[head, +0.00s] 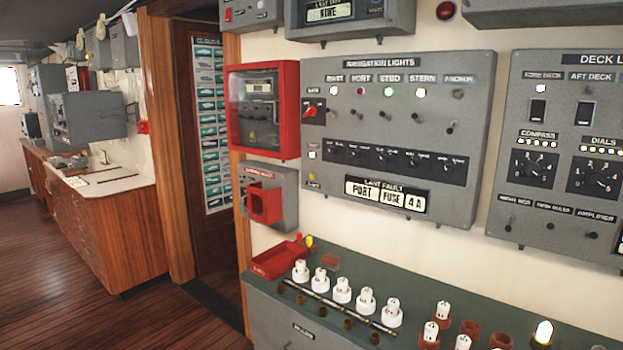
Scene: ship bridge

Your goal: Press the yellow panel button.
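The grey navigation lights panel (470,75) is mounted on the wall in the middle of the head view. At its lower left edge is a small yellow button (313,177), below a small white square (312,155) and a red switch (310,112). The button is too small to tell whether it is pressed in. My gripper is not in view.
A red-framed box (232,110) and a grey box with a red part (264,203) flank the panel on the left. Below, a grey-green counter (400,290) juts out with several white fuses, a red tray (277,260) and a small yellow object (309,240). Wooden floor (60,270) is clear at left.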

